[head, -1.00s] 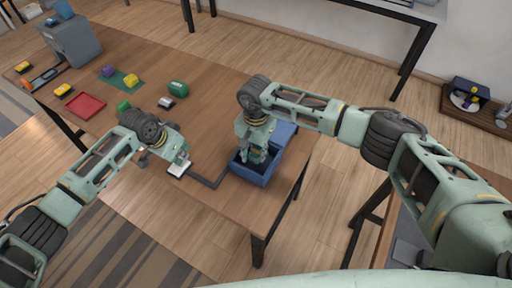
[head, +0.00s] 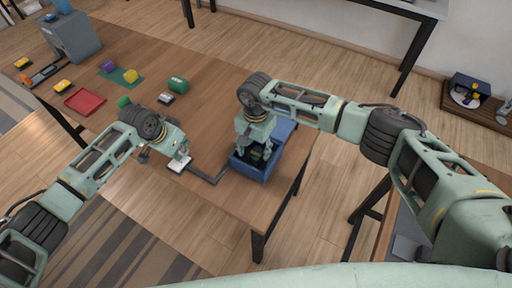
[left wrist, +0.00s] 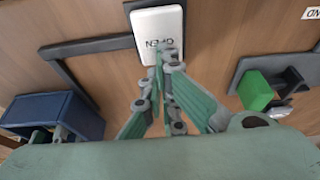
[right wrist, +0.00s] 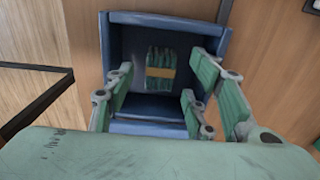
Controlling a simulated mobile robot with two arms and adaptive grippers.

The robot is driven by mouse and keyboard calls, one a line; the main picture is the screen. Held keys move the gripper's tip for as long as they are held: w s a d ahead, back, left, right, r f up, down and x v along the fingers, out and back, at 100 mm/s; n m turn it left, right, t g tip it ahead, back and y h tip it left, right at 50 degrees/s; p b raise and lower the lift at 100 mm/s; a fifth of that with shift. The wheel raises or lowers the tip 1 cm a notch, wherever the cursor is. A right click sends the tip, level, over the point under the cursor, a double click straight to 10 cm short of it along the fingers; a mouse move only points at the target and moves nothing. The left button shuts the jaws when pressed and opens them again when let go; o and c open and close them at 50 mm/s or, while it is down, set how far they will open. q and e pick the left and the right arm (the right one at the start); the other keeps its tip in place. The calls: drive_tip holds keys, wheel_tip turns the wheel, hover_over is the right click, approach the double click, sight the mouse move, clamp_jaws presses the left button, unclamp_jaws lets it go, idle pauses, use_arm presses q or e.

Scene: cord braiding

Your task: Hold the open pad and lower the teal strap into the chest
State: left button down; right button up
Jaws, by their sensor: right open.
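The open pad, a white plate, lies on the table in the head view (head: 177,166); its "OPEN" lettering shows in the left wrist view (left wrist: 158,22). My left gripper (left wrist: 169,52) is shut and empty, its tips at the pad's lettered end. The blue chest (head: 247,172) stands open near the table edge. The teal strap, a ribbed bundle with a yellow band, lies inside the chest in the right wrist view (right wrist: 160,55). My right gripper (right wrist: 158,92) is open over the chest, its fingers apart on either side of the strap's near end, not closed on it.
A dark channel (head: 205,178) runs on the table from the pad to the chest. The middle of the table is mostly clear.

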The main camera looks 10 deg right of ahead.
sight(185, 156)
use_arm(q)
drive_tip(key=shift+s+f, duration=0.1)
use_arm(e)
wheel_tip(185, 156, up, 10)
idle(0.6)
drive_tip(key=shift+r, duration=0.1)
use_arm(q)
wheel_tip(185, 156, up, 7)
drive_tip(key=p, duration=0.7)
use_arm(e)
wheel_tip(185, 156, up, 7)
